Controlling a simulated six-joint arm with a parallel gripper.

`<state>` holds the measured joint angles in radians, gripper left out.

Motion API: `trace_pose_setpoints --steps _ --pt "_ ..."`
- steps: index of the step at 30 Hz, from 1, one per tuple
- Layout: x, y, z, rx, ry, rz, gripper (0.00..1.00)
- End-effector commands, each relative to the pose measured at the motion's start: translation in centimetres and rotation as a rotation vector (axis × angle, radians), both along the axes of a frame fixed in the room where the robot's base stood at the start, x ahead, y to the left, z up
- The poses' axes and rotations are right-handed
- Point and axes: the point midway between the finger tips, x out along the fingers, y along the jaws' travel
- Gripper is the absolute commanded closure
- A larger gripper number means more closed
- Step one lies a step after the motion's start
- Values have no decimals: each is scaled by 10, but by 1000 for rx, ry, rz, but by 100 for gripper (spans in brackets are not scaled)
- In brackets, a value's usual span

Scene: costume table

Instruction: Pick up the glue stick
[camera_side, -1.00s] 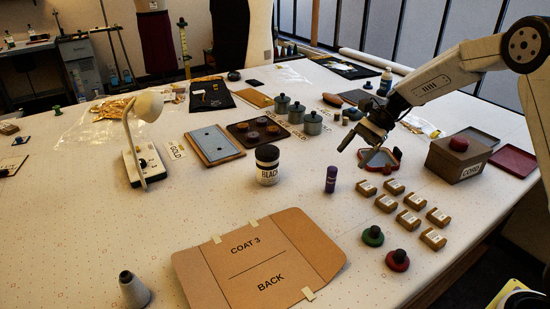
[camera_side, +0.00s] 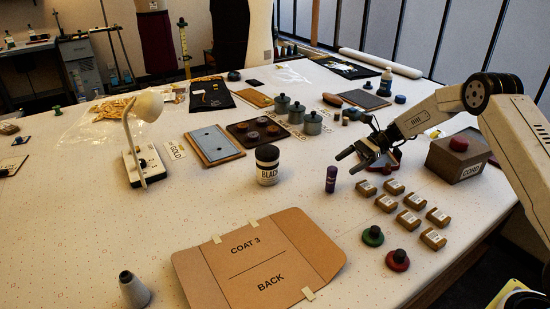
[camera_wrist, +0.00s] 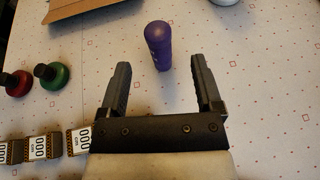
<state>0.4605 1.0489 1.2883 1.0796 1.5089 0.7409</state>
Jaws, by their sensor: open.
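The glue stick (camera_side: 331,179) is a small purple cylinder standing upright on the table, right of the black-labelled jar. In the wrist view the glue stick (camera_wrist: 158,46) is just beyond the fingertips, in line with the gap between them. My gripper (camera_side: 346,162) is open and empty, pointing left, above and to the right of the glue stick. In the wrist view both fingers of my gripper (camera_wrist: 160,66) are spread apart with only table between them.
Several small labelled brown blocks (camera_side: 394,187) lie right of the glue stick, with green (camera_side: 373,236) and red (camera_side: 397,260) knobbed discs nearer. A BLACK jar (camera_side: 267,166) stands to its left. The brown COAT 3 pattern (camera_side: 258,260) lies in front. Bare table surrounds the glue stick.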

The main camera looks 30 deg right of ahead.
Motion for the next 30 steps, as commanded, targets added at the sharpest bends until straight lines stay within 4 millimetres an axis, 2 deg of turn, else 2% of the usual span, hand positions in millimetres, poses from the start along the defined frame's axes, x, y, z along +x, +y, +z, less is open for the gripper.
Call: trace_pose_setpoints --steps 12,20,30 --pt "3 23 -9 -1 1 1 17" --pt "4 26 -11 0 0 1 17" --pt "7 58 -24 0 2 3 17"
